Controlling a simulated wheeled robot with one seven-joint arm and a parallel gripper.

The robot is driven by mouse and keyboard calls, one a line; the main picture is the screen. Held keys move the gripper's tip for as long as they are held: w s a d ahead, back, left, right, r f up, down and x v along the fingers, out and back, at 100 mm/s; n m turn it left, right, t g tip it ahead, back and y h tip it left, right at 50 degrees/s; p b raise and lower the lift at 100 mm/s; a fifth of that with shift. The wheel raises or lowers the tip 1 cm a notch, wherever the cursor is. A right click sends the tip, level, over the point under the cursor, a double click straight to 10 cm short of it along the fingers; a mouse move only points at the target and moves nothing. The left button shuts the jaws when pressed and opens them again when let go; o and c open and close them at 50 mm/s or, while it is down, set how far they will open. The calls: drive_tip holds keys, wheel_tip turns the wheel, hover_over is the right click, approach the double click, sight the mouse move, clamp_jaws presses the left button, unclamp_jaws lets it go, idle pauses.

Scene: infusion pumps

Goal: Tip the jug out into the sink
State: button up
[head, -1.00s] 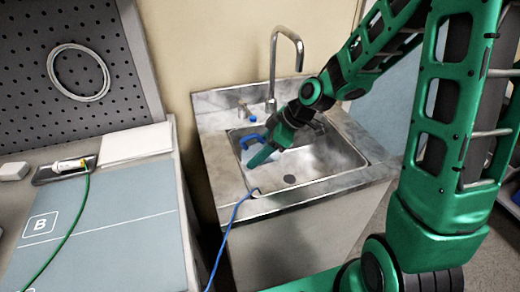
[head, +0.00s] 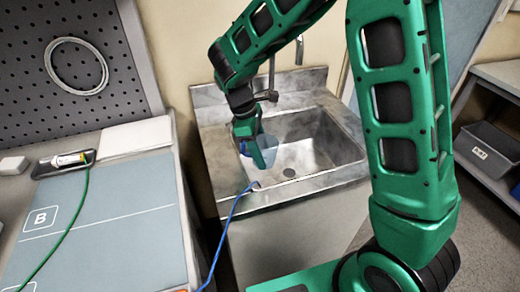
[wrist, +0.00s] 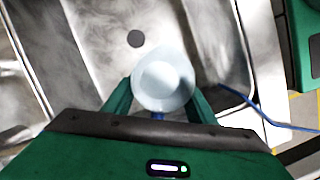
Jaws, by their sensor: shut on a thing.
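The jug (head: 264,163) is a small translucent pale-blue vessel with a blue handle. In the head view it is at the left side of the steel sink (head: 318,150), partly hidden by my gripper (head: 260,152). In the wrist view I look down into the jug's round mouth (wrist: 162,78), and it appears roughly upright. My gripper (wrist: 160,98) is shut on the jug, with a green finger on either side. The sink's dark drain (wrist: 136,38) lies beyond the jug. I cannot tell whether the jug holds liquid.
The tap (head: 299,48) rises behind the sink, close to my arm. A blue cord (head: 226,220) hangs over the sink's front edge. A worktop with a blue mat (head: 105,215) is at the left. A grey bin (head: 487,148) sits on a shelf at the right.

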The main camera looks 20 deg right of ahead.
sight(263, 140)
drive_tip(key=shift+f+h, duration=0.2)
drive_tip(key=shift+h, duration=0.2)
drive_tip(key=shift+d+r, duration=0.1)
drive_tip(key=shift+r, duration=2.45)
drive_tip(key=shift+r, duration=0.1)
